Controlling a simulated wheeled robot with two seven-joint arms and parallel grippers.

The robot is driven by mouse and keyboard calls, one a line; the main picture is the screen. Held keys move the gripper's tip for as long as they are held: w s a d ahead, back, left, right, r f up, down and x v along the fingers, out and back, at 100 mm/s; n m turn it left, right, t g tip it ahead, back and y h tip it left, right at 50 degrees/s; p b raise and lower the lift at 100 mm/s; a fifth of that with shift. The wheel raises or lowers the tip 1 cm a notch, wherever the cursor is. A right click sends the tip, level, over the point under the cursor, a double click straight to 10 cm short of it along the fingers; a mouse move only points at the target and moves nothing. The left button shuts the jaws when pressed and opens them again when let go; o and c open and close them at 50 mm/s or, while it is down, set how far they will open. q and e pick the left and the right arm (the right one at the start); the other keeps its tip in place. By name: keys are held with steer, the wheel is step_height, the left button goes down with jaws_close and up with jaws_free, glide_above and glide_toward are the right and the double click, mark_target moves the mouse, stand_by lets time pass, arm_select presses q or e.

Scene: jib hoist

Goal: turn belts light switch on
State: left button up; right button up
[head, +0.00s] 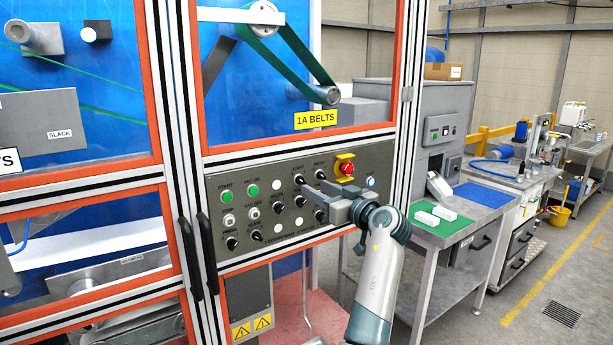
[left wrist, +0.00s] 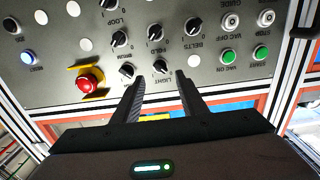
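The control panel (head: 285,200) sits under the "1A BELTS" window of the orange-framed cabinet. In the left wrist view the panel is upside down. A black rotary knob (left wrist: 161,67) with a white pointer carries the label LIGHT; the same knob seems to show in the head view (head: 299,181). Its on or off position is unclear. My left gripper (head: 322,197) is open in front of the panel. In the left wrist view the left gripper (left wrist: 160,78) has one finger on each side of the LIGHT knob, with nothing held; whether they touch it is unclear. My right gripper is not in view.
A red emergency button (head: 347,168) on a yellow base is close to the gripper, with another knob (left wrist: 126,70) beside the left finger. Black door handles (head: 208,250) stick out at the left. A grey table (head: 470,210) stands to the right, and open floor lies beyond.

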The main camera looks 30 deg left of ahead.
mark_target(303, 181)
arm_select(q)
steer(key=p+x, duration=0.2)
steer(key=x, duration=0.3)
steer(key=shift+a+r, duration=0.1)
steer(key=shift+r, duration=0.05)
steer(key=shift+w+a, duration=0.25)
steer(key=shift+a, duration=0.2)
